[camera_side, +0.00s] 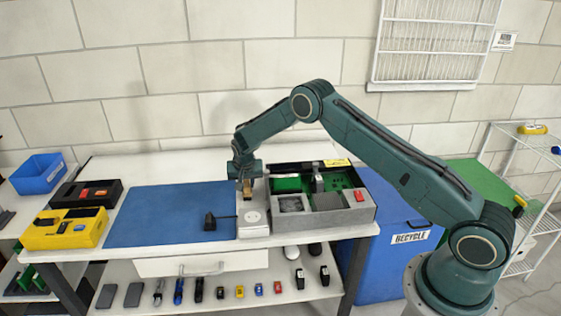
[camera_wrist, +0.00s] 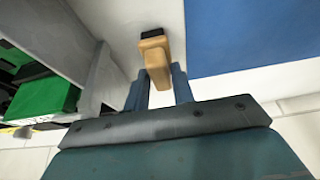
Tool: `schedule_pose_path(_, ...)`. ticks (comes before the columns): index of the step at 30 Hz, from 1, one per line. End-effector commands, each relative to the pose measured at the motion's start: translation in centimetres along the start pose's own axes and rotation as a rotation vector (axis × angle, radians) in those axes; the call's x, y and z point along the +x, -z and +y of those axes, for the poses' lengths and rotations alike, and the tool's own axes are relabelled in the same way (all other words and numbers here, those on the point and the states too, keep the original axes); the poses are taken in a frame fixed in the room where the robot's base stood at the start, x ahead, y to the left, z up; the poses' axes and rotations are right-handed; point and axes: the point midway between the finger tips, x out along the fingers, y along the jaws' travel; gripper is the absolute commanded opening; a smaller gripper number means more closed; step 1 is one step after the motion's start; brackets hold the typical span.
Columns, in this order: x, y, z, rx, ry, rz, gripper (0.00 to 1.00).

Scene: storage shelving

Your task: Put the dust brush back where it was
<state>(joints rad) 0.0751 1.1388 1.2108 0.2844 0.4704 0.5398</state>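The dust brush has a tan handle and a dark end. In the wrist view the brush (camera_wrist: 156,60) sits between the two fingers of my gripper (camera_wrist: 160,88), which appear closed on its handle. Its dark end points away from the gripper, over a white surface. In the side view my gripper (camera_side: 246,178) points down, with the tan brush (camera_side: 247,189) showing just below it, close to a white box with a round top (camera_side: 253,217). Whether the brush touches anything below is not clear.
A blue mat (camera_side: 165,215) lies left of the gripper, with a small black object (camera_side: 210,222) on it. A grey tray (camera_side: 325,218) with green boards stands to the right. Yellow (camera_side: 62,230) and black (camera_side: 88,194) cases are at the left. A blue recycle bin (camera_side: 390,260) stands beside the table.

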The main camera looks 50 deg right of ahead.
Motion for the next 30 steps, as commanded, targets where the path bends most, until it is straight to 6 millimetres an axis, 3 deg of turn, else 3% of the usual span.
schedule_pose_path(2,0.0,0.0,0.0,0.0,0.0,0.0,0.41)
schedule_pose_path(17,-0.6,0.1,0.0,0.0,0.0,0.0,0.41)
schedule_pose_path(23,-2.3,0.2,0.0,0.0,0.0,0.001,0.41)
schedule_pose_path(30,-5.6,0.2,-0.1,-0.001,0.002,0.002,0.41)
